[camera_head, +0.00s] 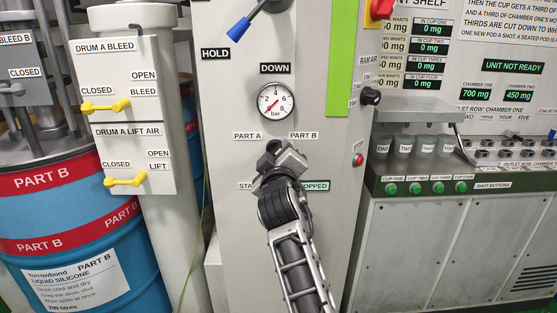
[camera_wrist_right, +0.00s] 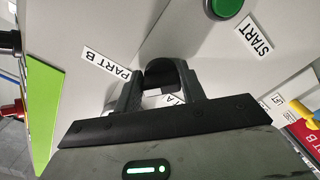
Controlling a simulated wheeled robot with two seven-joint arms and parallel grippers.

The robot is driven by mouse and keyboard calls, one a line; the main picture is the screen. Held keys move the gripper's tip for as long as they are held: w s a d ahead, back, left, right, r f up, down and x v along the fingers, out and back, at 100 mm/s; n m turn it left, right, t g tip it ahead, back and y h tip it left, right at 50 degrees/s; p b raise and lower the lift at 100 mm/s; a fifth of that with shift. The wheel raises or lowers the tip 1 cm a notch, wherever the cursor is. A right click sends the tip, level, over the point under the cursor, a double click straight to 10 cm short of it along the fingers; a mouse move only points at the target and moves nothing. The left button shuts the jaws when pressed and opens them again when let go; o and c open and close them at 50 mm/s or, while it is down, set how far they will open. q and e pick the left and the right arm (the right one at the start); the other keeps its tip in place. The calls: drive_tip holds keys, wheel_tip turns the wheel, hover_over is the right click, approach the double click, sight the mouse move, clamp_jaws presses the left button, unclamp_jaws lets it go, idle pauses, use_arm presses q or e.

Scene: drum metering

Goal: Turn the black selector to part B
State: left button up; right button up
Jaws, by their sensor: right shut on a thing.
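The black selector (camera_wrist_right: 162,73) is on the grey panel, between my right gripper's two fingers in the right wrist view. In the head view only a dark bit of it (camera_head: 272,146) shows, below and between the PART A (camera_head: 248,136) and PART B (camera_head: 303,135) labels. My right gripper (camera_head: 278,156) is shut on the selector and hides most of it. In the wrist view the PART B label (camera_wrist_right: 107,65) is clear and the PART A label is partly covered by the gripper. Which label the selector points to I cannot tell. My left gripper is not in view.
A pressure gauge (camera_head: 276,101) sits above the selector. A blue-tipped lever (camera_head: 240,28) is higher up. A green START button (camera_wrist_right: 229,5) is near in the wrist view. A red button (camera_head: 358,160) and a shelf of cups (camera_head: 424,147) are to the right; a blue drum (camera_head: 75,235) is left.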

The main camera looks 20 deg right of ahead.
drive_tip(key=shift+f+m, duration=0.1)
drive_tip(key=shift+m, duration=0.4)
drive_tip(key=o, duration=1)
